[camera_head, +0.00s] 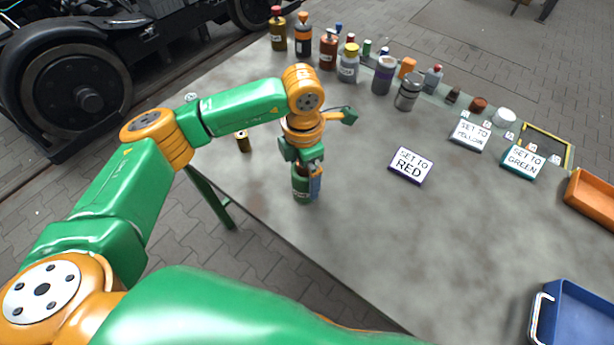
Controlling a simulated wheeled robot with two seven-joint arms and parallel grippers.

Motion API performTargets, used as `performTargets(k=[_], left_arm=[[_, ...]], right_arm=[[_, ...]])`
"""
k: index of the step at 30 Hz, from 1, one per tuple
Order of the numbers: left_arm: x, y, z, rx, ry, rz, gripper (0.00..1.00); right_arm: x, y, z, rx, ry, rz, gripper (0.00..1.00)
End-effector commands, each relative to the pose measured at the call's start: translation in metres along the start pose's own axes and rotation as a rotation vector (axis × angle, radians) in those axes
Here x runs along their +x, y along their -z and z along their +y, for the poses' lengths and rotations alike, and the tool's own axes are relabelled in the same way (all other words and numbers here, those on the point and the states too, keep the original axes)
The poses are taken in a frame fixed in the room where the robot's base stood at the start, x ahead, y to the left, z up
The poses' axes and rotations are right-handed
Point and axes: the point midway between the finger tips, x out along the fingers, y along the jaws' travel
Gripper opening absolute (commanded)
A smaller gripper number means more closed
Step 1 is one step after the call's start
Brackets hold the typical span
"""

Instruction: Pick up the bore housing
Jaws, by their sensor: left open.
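My left gripper (308,182) is open and points down over the near left part of the table. A green cylindrical thing (301,197) stands upright right under it, by the fingers. The gripper hides its upper part, and I cannot tell whether the fingers touch it. A small brass-coloured cylinder with a dark top (242,142) stands near the left table edge, apart from the gripper. I cannot tell for certain which of these is the bore housing. My right gripper is not in view.
Several bottles and jars (348,64) line the table's far edge. Signs lie on the grey table (400,240), including "SET TO RED" (411,166). An orange tray (592,194) and a blue tray (575,322) are at the right.

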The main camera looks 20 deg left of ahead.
Motion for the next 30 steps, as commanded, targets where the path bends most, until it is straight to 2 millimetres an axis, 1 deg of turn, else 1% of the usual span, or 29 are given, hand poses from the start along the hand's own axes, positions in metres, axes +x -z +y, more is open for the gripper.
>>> performTargets(k=[1,3,6,12,14,15,17,18,20,21,22,23,30], left_arm=[[0.003,0.000,-0.001,-0.001,0.005,0.005,1.00],[0.019,-0.001,-0.001,-0.001,0.004,0.004,1.00],[0.030,-0.001,0.000,0.000,0.002,0.001,1.00],[0.033,-0.002,0.000,0.000,0.001,-0.001,1.00],[0.033,-0.002,0.000,0.000,0.001,-0.001,0.84],[0.033,-0.002,0.000,0.000,0.001,-0.001,0.73],[0.033,-0.002,0.000,0.000,0.001,-0.001,0.57],[0.033,-0.002,0.000,0.000,0.001,-0.001,0.46],[0.032,-0.002,0.000,0.000,0.001,-0.001,0.30],[0.032,-0.002,0.000,0.000,0.001,-0.001,0.19],[0.032,-0.002,0.000,0.000,0.001,-0.001,0.11],[0.032,-0.002,0.000,0.000,0.000,-0.001,0.09],[0.031,-0.002,0.000,0.000,0.000,-0.002,0.09]], right_arm=[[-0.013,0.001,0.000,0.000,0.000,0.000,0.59],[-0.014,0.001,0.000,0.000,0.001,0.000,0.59],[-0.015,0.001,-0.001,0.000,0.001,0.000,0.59],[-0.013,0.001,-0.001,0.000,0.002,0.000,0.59],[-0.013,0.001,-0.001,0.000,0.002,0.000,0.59],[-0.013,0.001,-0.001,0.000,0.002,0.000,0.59],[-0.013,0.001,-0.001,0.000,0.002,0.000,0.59],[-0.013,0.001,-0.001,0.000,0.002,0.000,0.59],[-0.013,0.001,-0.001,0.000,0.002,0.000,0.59],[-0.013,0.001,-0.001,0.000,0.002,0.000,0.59],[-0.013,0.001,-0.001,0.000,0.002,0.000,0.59],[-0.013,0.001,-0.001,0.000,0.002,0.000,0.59],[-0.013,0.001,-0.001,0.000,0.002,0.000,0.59]])
